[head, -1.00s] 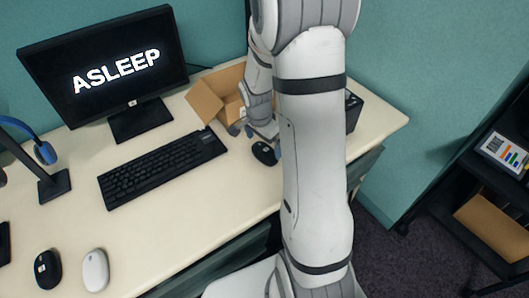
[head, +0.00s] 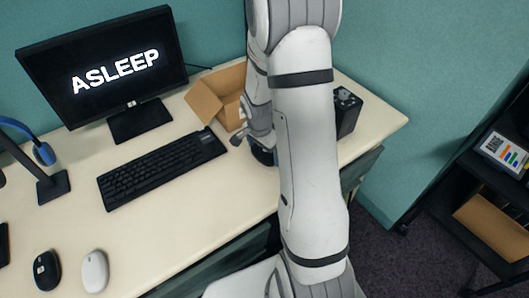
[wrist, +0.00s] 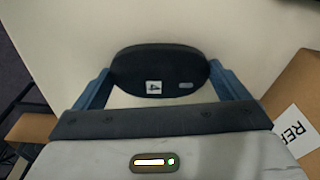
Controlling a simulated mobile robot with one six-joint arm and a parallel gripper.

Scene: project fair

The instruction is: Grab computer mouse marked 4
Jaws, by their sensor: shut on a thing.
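A black computer mouse (wrist: 160,62) with a small white label is between the blue fingers of my gripper (wrist: 162,78) in the wrist view. The label's mark looks like a 4, seen upside down. My gripper is shut on this mouse, one finger at each end. In the head view the mouse (head: 263,156) shows as a dark shape near the right part of the desk, mostly hidden by my wrist and arm. I cannot tell whether it touches the desk.
An open cardboard box (head: 215,97) stands behind my gripper, and a black box (head: 347,112) is right of my arm. A keyboard (head: 162,167) lies to the left. A black mouse (head: 46,270) and a white mouse (head: 95,271) lie at the front left.

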